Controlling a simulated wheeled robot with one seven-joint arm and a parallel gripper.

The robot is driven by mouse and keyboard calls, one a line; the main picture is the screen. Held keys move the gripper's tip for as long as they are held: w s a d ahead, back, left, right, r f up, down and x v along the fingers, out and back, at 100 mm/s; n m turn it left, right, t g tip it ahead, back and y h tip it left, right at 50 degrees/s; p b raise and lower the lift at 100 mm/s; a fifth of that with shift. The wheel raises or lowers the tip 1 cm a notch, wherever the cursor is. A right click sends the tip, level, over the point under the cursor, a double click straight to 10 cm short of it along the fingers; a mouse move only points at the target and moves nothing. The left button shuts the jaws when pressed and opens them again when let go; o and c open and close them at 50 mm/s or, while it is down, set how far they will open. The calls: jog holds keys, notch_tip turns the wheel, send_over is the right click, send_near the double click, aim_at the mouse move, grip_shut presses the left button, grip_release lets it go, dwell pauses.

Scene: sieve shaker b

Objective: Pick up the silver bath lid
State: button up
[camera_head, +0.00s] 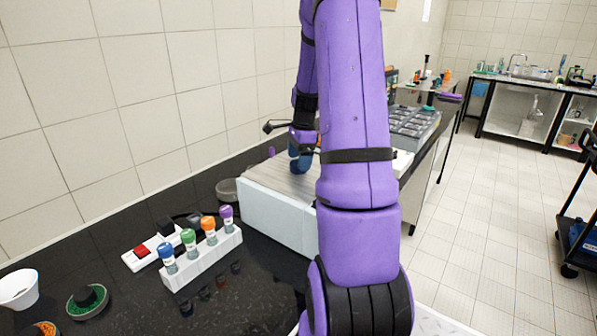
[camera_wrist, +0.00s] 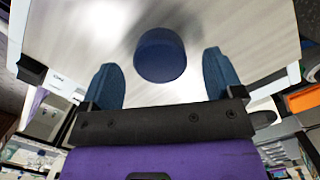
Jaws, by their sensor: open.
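The silver bath lid (camera_head: 265,182) is a flat brushed plate on top of the white box-shaped bath (camera_head: 275,213) on the dark bench. In the wrist view the lid (camera_wrist: 255,35) fills the upper part, with a round dark blue knob (camera_wrist: 160,55) in its middle. My gripper (camera_head: 301,160) is over the lid, partly hidden behind my purple arm. In the wrist view my gripper (camera_wrist: 160,62) is open, with one blue finger on each side of the knob and a gap on both sides. I cannot tell how deep the fingers reach around the knob.
A white rack (camera_head: 203,258) with several coloured-cap vials stands left of the bath. A grey bowl (camera_head: 227,190) sits beside the bath's left end. A white device with a red button (camera_head: 141,251) lies farther left. A tiled wall runs behind; open floor (camera_head: 490,215) is at right.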

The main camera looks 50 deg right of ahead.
jog(key=shift+w+a+f, duration=0.1)
jog(key=shift+f, duration=0.9)
jog(key=c, duration=1.3)
jog(key=shift+r, duration=0.15)
